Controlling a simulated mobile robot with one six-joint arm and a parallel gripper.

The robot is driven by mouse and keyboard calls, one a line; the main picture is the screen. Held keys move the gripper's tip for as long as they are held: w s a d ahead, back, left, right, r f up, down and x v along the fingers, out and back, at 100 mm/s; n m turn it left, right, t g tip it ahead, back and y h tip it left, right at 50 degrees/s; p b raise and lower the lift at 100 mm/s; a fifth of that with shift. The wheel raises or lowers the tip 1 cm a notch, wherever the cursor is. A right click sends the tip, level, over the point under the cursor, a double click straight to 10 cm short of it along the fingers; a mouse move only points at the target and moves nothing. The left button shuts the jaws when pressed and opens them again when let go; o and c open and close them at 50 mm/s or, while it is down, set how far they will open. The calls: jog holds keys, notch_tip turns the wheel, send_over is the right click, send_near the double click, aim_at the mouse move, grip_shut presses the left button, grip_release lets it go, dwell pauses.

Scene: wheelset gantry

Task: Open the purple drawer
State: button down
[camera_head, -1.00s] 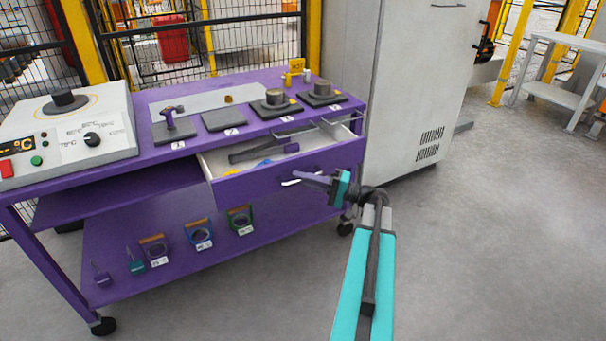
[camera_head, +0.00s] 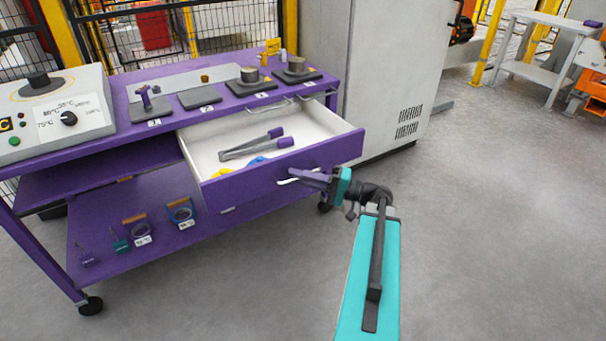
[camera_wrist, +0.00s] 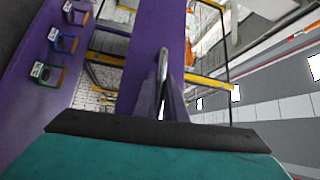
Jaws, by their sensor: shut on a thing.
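The purple drawer (camera_head: 240,187) stands pulled well out of the purple workbench. Its white inside shows tongs with purple grips (camera_head: 252,144), and blue and yellow things near the front panel. My gripper (camera_head: 297,178) is shut on the silver drawer handle (camera_head: 290,181) at the middle of the front panel. In the wrist view the drawer front (camera_wrist: 152,50) fills the middle, and the handle (camera_wrist: 163,72) runs between my purple fingers (camera_wrist: 160,100).
The workbench top (camera_head: 160,128) carries a heater box (camera_head: 55,112) and several dark pads. Its lower shelf (camera_head: 130,215) holds small handled tools. A grey cabinet (camera_head: 390,70) stands behind on the right. The floor (camera_head: 480,220) to the right is clear.

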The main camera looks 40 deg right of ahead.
jog(key=shift+d, duration=0.1)
jog(key=c, duration=1.8)
grip_release()
jog(key=shift+s, duration=0.1)
